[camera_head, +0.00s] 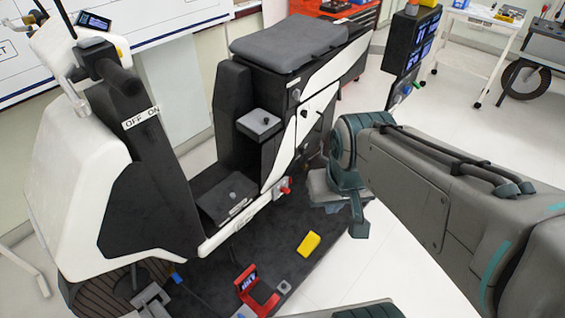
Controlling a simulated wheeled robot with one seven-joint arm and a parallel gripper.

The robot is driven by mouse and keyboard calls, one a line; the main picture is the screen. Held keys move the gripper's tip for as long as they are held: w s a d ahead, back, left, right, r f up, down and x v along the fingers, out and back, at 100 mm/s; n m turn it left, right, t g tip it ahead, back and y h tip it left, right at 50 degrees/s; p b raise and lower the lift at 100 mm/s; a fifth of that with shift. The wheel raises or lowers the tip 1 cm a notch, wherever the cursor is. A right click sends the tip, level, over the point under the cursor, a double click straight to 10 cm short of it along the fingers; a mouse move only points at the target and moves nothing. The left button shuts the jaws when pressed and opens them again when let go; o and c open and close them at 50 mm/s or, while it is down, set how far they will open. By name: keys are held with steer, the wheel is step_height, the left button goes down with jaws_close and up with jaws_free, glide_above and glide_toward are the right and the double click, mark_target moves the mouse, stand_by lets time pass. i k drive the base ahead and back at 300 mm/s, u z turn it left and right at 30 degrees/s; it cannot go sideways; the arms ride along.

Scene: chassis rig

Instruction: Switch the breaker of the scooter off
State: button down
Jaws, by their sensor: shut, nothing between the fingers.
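The white and black scooter (90,190) stands at the left and middle on a dark mat. A label reading "OFF ON" (140,118) is on its front column. A small red part (285,187) is low on the scooter's side. I cannot tell for sure which of these is the breaker, or its position. My gripper (333,207) is shut and empty, to the right of the red part and apart from it in the picture. My forearm partly hides its far side.
A yellow block (308,244) and a red device with a small screen (254,290) lie on the mat (330,268). A dark display panel (412,45) stands behind my arm. A red tool cart (362,14) and a white trolley (478,22) are at the back.

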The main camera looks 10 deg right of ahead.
mark_target(284, 190)
steer(key=k, duration=1.3)
steer(key=z, duration=0.6)
steer(key=i, duration=0.7)
steer(key=z, duration=0.4)
steer(key=i, duration=0.75)
steer(key=u, duration=0.9)
steer(key=i, duration=0.6)
steer(key=u, duration=0.7)
